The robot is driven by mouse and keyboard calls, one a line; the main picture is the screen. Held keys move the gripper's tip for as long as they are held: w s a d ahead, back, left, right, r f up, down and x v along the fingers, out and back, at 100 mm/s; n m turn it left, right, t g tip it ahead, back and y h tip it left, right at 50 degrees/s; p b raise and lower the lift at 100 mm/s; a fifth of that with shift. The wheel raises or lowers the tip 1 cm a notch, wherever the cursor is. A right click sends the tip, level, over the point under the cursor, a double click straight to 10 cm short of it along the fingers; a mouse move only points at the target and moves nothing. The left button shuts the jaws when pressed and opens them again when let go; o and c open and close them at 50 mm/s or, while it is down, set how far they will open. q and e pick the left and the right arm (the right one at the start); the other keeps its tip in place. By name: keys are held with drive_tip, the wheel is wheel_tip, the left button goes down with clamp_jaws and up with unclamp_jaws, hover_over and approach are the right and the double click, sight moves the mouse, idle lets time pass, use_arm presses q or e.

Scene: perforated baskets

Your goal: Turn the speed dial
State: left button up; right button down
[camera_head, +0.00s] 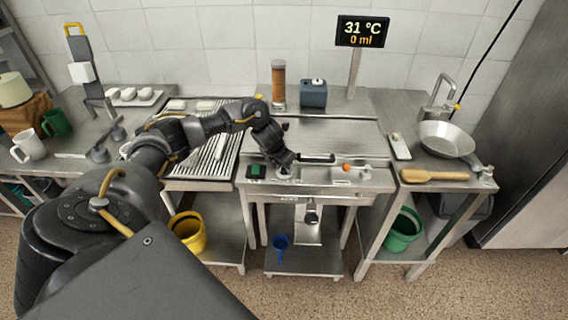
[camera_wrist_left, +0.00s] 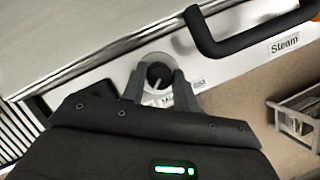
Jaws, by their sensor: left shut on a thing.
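The speed dial (camera_wrist_left: 158,72) is a round dark knob on a pale disc, set in the light front panel of the machine. My left gripper (camera_wrist_left: 158,88) has a finger on each side of the dial and is shut on it. In the head view the left gripper (camera_head: 284,172) is at the left part of the machine's front panel, and it covers most of the dial there. A printed label beside the dial is partly hidden by a finger. My right gripper is not in view.
A black bar handle (camera_wrist_left: 250,40) with a "Steam" label is right of the dial. A dark switch with green (camera_head: 256,171) is left of it. An orange knob (camera_head: 347,167) is farther right. A display (camera_head: 362,31) reads 31 °C and 0 ml.

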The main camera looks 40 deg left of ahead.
use_arm(q)
drive_tip(key=n+y+p, duration=0.1)
drive_tip(key=n+p, duration=0.1)
drive_tip(key=n+y+p, duration=0.1)
drive_tip(key=n+p, duration=0.2)
drive_tip(key=n+g+p, duration=0.1)
drive_tip(key=n+p, duration=0.1)
drive_tip(key=n, duration=0.1)
drive_tip(key=shift+w+d+r+y+p, duration=0.1)
drive_tip(key=shift+d+r+y+p, duration=0.2)
drive_tip(key=shift+y, duration=0.1)
drive_tip(key=n+p, duration=0.1)
drive_tip(key=n, duration=0.1)
drive_tip(key=n+g+y+p, duration=0.1)
drive_tip(key=n+p, duration=0.1)
drive_tip(key=shift+w+f+n+g, duration=0.1)
drive_tip(key=shift+n+g, duration=0.2)
drive_tip(key=n+g+p, duration=0.1)
drive_tip(key=n, duration=0.1)
drive_tip(key=shift+d+f+n, duration=0.1)
drive_tip(key=shift+n, duration=0.3)
drive_tip(key=shift+w+f+n+g, duration=0.15)
drive_tip(key=shift+n+g, duration=0.15)
drive_tip(key=shift+n, duration=0.6)
drive_tip(key=shift+n+g, duration=0.3)
drive_tip(key=shift+n, duration=0.5)
drive_tip(key=shift+w+n+g+b, duration=0.1)
drive_tip(key=shift+n+g+b, duration=0.6)
drive_tip(key=shift+n, duration=0.8)
